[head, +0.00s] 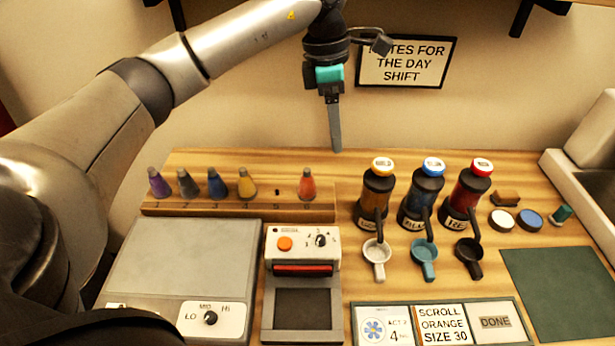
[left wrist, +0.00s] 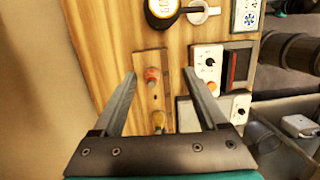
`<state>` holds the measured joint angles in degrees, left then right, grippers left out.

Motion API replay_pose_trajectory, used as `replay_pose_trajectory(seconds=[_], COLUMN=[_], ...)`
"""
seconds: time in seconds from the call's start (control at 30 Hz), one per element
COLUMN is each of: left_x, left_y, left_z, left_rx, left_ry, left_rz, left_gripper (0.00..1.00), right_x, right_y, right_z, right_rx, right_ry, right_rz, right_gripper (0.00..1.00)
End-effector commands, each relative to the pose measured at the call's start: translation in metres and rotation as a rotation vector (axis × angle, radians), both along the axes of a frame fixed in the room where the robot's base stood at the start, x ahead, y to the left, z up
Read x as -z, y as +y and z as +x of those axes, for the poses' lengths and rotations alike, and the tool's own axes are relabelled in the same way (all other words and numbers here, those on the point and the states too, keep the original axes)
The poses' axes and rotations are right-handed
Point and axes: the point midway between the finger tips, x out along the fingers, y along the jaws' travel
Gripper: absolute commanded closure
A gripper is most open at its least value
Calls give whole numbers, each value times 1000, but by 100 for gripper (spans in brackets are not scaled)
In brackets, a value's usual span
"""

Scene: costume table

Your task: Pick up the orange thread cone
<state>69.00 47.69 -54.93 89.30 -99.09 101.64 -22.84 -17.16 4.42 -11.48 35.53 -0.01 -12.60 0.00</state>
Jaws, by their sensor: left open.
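The orange thread cone (head: 307,184) stands upright at the right end of the wooden rack (head: 240,210), apart from the other cones. My left gripper (head: 335,142) hangs pointing down, above and behind the rack, slightly right of the orange cone. In the left wrist view its two fingers (left wrist: 159,73) are spread and empty. The orange cone (left wrist: 152,75) shows between them in that picture, farther off and not touched. My right gripper is in neither view.
Purple (head: 158,183), grey, blue and yellow (head: 247,184) cones stand left on the rack, with an empty hole between yellow and orange. Bottles (head: 376,190) stand to the right. A control box (head: 303,245) sits in front. A framed sign (head: 405,62) hangs behind.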

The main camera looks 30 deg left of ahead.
Motion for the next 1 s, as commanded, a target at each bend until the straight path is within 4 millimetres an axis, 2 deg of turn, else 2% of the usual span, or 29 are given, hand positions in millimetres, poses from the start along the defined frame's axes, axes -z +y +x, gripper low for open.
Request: replay_pose_trajectory(seconds=[0.03, 0.1, 0.23, 0.37, 0.6, 0.7, 1.0], left_x=[-6, -11, -12, 7, 59, 74, 92], left_y=[16, 32, 45, 47, 47, 46, 48], left_z=[-1, -3, -6, -7, -7, -7, -8], left_rx=[-16, -31, -47, -48, -48, -48, -48], left_ry=[11, 25, 41, 48, 46, 46, 44], left_rz=[50, 101, 148, 154, 152, 151, 151], left_gripper=[24, 24, 24, 24, 24, 24, 24], right_x=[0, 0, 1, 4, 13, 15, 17], right_y=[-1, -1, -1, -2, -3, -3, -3], right_z=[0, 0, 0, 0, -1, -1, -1], right_rx=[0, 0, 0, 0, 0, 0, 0], right_ry=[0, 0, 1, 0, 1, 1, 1], right_rz=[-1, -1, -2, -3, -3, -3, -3], right_gripper=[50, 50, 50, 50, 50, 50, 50])
